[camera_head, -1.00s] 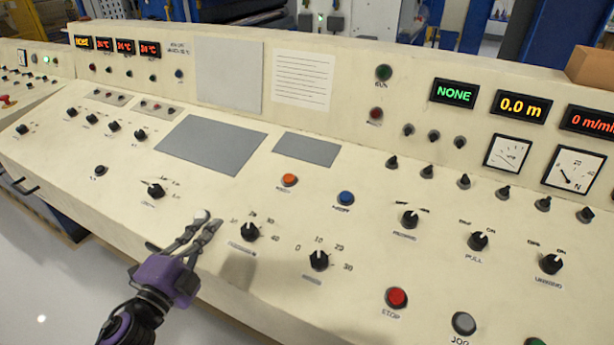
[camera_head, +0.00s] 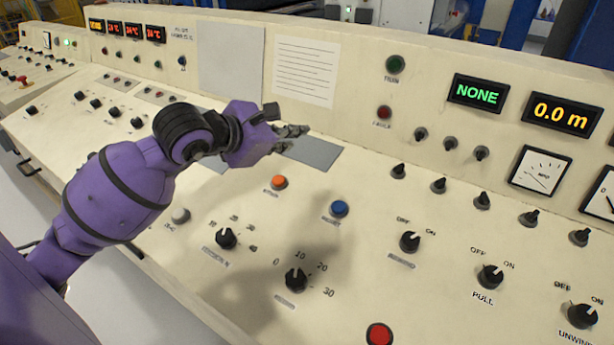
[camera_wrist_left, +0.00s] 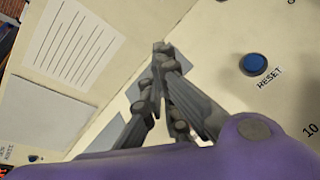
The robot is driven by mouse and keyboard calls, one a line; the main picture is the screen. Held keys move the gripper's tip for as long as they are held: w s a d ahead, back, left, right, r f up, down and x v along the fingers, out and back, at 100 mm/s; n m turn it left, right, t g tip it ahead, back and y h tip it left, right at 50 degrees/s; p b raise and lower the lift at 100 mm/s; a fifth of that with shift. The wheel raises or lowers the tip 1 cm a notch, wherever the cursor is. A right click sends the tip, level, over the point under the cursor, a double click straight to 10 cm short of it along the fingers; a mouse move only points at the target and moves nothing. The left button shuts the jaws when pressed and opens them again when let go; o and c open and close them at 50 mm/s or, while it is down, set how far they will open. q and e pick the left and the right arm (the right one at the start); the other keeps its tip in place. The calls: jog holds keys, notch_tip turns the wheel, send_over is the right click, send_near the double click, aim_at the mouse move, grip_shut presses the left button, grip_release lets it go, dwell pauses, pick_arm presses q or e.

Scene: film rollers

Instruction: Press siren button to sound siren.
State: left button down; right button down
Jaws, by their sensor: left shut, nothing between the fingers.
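An orange button (camera_head: 279,182) sits on the sloped console panel, its small label too blurred to read. A blue button (camera_head: 340,208) is to its right; it also shows in the left wrist view (camera_wrist_left: 254,64), where its label reads RESET. My left gripper (camera_head: 299,132) is above and behind the orange button in the head view, over the grey plate and apart from both buttons. Its fingers (camera_wrist_left: 160,50) are shut and empty in the left wrist view, where the orange button cannot be seen. My right gripper is not in view.
Black knobs (camera_head: 296,279) and a red button (camera_head: 379,334) stand in front on the panel. A grey-white button (camera_head: 180,215) is at left. The upright back panel carries a lined sheet (camera_head: 305,72), a green lamp (camera_head: 395,64) and a NONE display (camera_head: 478,93).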

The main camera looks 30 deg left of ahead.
pick_arm(q)
jog(key=a+y, duration=0.1)
jog(key=a+f, duration=0.1)
jog(key=a+y, duration=0.1)
jog(key=shift+s+a+f+g+y, duration=0.25)
jog(key=shift+a+f+g+y, duration=0.05)
jog(key=shift+a+g, duration=0.1)
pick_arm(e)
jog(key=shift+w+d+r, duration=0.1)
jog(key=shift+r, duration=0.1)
pick_arm(q)
jog(key=shift+w+f, duration=0.1)
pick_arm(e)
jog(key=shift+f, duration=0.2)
